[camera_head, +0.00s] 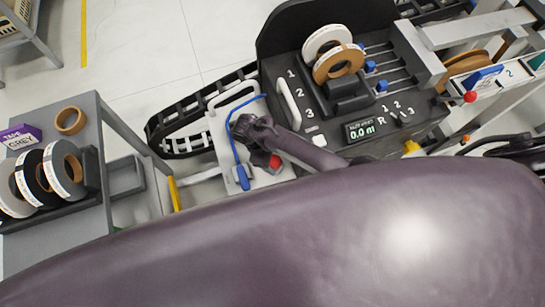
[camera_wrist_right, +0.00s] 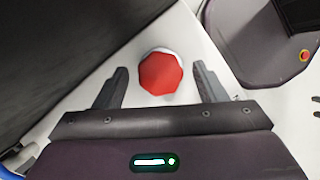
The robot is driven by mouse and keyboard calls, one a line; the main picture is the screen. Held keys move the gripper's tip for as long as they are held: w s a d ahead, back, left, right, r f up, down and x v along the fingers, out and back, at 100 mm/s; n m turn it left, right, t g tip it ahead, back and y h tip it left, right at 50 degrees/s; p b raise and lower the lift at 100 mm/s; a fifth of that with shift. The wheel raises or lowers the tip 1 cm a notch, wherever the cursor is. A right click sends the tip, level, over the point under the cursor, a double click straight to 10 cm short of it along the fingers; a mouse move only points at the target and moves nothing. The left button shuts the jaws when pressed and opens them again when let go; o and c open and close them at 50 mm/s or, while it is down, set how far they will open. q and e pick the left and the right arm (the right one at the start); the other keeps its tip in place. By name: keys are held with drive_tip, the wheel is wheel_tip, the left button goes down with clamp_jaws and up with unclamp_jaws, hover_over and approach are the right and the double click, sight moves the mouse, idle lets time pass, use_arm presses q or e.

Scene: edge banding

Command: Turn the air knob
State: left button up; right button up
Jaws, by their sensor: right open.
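A red faceted knob (camera_wrist_right: 160,73) sits on a white collar on a pale panel in the right wrist view. It lies between the two fingers of my right gripper (camera_wrist_right: 158,80), which are open with a gap on each side of it. In the head view the red knob (camera_head: 275,161) shows on the light plate (camera_head: 222,108), just beside my right gripper (camera_head: 263,153). The fingers are mostly hidden there by the wrist. My left gripper is not in view.
A blue hose (camera_head: 234,148) and a white handle run along the plate. The dark machine (camera_head: 310,105) with tape rolls (camera_head: 338,62) and a display (camera_head: 372,128) stands right of it. A grey cart (camera_head: 88,115) with rolls stands at left.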

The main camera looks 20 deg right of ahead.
drive_tip(key=p+v, duration=0.5)
drive_tip(key=v, duration=0.2)
drive_tip(key=shift+a+r, duration=0.15)
drive_tip(key=shift+r, duration=0.2)
drive_tip(key=shift+w, duration=0.1)
